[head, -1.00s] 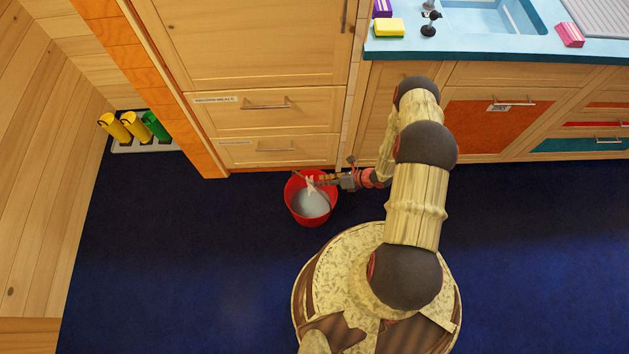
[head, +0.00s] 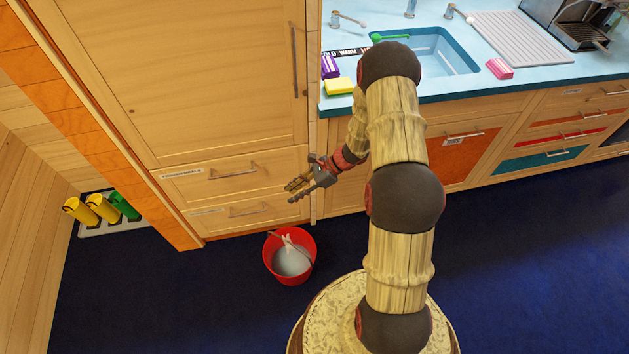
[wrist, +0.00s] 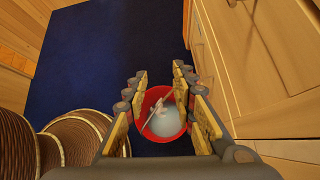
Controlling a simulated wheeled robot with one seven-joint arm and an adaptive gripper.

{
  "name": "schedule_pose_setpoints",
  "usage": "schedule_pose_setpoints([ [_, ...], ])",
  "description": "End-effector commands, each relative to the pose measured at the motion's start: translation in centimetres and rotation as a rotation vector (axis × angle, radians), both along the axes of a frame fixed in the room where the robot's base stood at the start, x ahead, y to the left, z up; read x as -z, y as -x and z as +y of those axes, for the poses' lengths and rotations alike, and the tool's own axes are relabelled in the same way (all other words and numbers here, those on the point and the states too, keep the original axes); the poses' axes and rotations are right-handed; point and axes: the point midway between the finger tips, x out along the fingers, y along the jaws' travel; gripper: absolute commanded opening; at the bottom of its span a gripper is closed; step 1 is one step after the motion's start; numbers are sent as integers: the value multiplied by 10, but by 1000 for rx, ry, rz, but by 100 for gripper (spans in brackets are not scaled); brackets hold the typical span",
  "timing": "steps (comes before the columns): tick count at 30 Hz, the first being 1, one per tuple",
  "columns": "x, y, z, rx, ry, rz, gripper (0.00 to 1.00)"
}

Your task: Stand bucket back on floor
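The red bucket (head: 268,262) stands upright on the dark blue floor (head: 200,315), in front of the wooden cabinet drawers. It has a pale grey inside, and its handle lies across the opening. My gripper (head: 292,193) is open and empty, above the bucket and apart from it, close to the drawer fronts. In the wrist view the bucket (wrist: 147,130) shows below, between the spread fingers of my gripper (wrist: 160,82).
Yellow and green boots (head: 103,208) stand on a tray by the left wall. A blue counter (head: 460,97) with a sink (head: 437,55), a yellow sponge (head: 340,87) and a pink sponge (head: 500,69) runs along the right. The floor around the bucket is clear.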

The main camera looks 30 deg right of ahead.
Motion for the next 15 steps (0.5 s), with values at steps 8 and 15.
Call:
schedule_pose_setpoints([
  [8,-141,11,34,-406,212,-245,26],
  [15,-238,50,60,-740,410,-439,26],
])
